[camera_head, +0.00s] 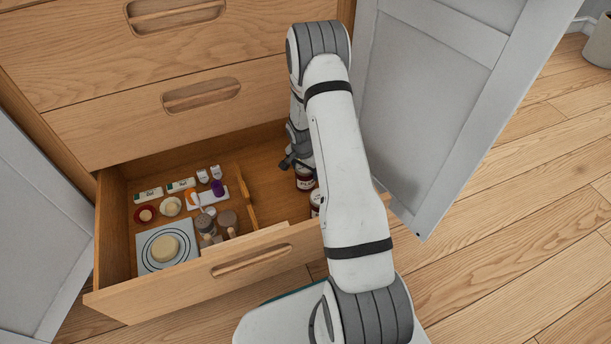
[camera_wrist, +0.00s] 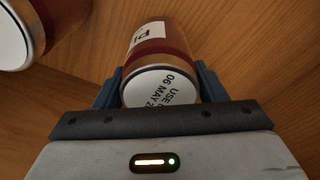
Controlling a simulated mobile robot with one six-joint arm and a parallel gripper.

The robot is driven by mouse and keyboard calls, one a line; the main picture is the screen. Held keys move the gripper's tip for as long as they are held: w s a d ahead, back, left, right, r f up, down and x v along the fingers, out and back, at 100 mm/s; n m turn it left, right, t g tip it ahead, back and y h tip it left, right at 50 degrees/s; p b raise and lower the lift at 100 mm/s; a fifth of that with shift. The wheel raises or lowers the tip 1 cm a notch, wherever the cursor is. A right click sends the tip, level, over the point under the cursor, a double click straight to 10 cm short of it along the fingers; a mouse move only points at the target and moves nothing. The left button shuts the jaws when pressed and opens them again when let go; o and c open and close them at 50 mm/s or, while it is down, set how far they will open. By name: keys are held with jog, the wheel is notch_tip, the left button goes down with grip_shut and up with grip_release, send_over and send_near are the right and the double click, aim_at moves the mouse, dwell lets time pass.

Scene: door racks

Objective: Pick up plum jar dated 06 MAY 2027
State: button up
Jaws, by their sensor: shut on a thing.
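In the wrist view, my gripper (camera_wrist: 158,84) is shut on a dark red jar (camera_wrist: 165,48) with its white lid facing the camera. The lid reads "USE" and "06 MAY 20", with the rest of the year cut off by my gripper; the side label shows "Pl". A second red jar (camera_wrist: 58,22) with a blank-looking white lid is at the upper left, apart from the held one. In the head view, my gripper (camera_head: 290,161) is low in the open drawer, partly behind my arm. Two jars show there, one (camera_head: 305,179) near my gripper; I cannot tell which is held.
The open drawer (camera_head: 130,302) has a wooden divider (camera_head: 246,200). Left of it are small boxes, bowls, shakers and a plate (camera_head: 150,262) with a round pale item. Open grey doors flank the drawer at left (camera_head: 40,230) and right (camera_head: 420,110).

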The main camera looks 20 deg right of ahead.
jog(key=c, duration=0.5)
jog(key=shift+r, duration=0.1)
